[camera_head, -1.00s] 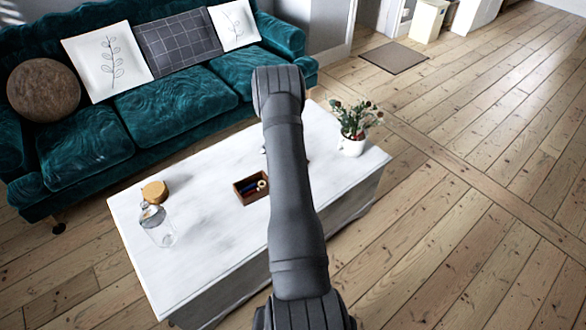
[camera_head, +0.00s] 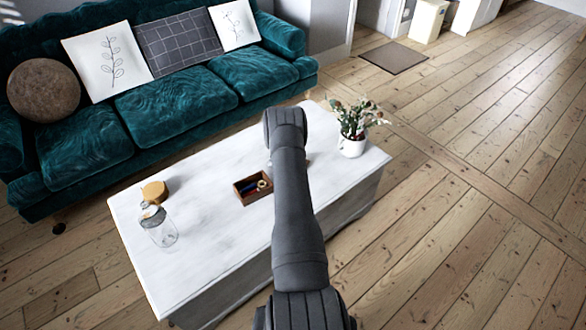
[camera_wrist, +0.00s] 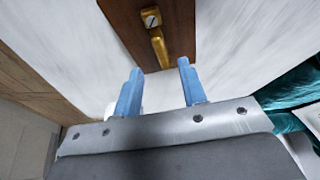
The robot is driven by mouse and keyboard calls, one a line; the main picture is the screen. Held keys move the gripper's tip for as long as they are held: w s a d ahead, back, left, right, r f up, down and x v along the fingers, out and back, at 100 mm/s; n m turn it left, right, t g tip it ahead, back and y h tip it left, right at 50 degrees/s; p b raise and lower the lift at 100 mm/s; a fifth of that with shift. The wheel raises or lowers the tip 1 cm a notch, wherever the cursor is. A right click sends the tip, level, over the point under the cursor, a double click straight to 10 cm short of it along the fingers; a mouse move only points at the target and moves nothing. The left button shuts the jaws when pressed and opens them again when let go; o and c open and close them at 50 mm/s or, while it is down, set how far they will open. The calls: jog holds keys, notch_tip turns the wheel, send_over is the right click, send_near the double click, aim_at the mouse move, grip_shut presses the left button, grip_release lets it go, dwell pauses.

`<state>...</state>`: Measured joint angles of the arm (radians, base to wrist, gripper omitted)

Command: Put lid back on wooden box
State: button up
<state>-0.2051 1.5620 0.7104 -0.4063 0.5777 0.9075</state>
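The small wooden box (camera_head: 239,194) sits open on the white table, just left of my arm, with a ring-shaped item and a blue item inside. In the wrist view a dark brown wooden piece, apparently the lid (camera_wrist: 125,12), lies on the white surface with a brass handle (camera_wrist: 158,44) on it. My gripper (camera_wrist: 160,66) is open, its two blue fingers apart on either side of the handle's near end. Nothing is visibly held, and I cannot tell whether the fingers touch the lid. In the head view my arm hides the gripper and the lid.
The white table (camera_head: 215,240) also carries a glass jar (camera_head: 160,228), a round wooden lid-like piece (camera_head: 154,191) behind it, and a white pot (camera_head: 351,147) of flowers on the right. A teal sofa (camera_head: 175,100) stands behind. The table's front left is clear.

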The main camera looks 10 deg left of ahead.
jog(key=shift+x, duration=1.9)
jog(key=shift+a, duration=0.15)
jog(key=shift+c, duration=0.2)
grip_shut()
